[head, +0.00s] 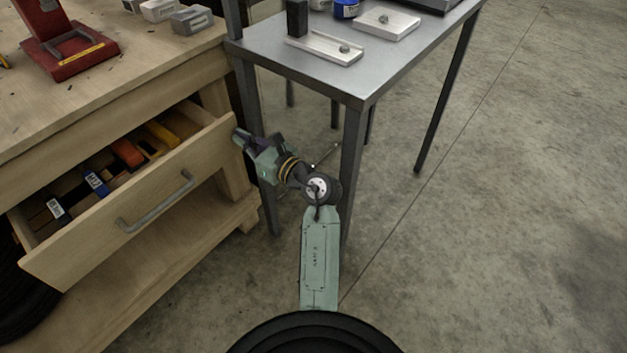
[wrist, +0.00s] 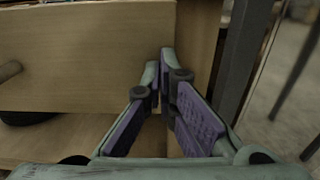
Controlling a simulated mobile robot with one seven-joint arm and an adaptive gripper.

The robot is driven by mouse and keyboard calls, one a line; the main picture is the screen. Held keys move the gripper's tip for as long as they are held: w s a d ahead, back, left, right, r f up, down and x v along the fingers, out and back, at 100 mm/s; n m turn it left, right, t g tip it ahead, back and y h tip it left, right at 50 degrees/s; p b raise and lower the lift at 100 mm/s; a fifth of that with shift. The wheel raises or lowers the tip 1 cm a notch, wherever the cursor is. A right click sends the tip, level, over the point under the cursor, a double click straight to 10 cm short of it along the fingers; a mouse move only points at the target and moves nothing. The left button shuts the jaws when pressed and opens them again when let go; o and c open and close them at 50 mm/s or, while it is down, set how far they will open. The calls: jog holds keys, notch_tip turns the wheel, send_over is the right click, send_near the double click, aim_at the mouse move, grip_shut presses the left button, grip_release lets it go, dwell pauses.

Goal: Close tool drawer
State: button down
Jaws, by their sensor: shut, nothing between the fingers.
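The wooden tool drawer (head: 135,205) stands pulled out of the workbench at the left in the head view, with tools lying inside it. Its grey bar handle (head: 155,203) is on the front panel. My gripper (head: 240,137) is at the right end of the drawer front, apart from the handle. In the wrist view the drawer front (wrist: 90,60) fills the upper left, and the handle (wrist: 9,71) shows at the left edge. My gripper (wrist: 165,58) is shut and empty there, its tips by the panel's right edge. I cannot tell whether they touch it.
The wooden workbench (head: 120,45) carries a red tool (head: 68,45) and grey boxes. A grey metal table (head: 340,78) stands close right of my gripper, its legs near my arm. Concrete floor (head: 500,230) is open at the right.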

aim_at(210, 120)
jog(key=p+x, duration=0.1)
jog(key=x, duration=1.1)
jog(key=shift+w+a, duration=0.1)
jog(key=shift+w, duration=0.1)
jog(key=shift+r, duration=0.15)
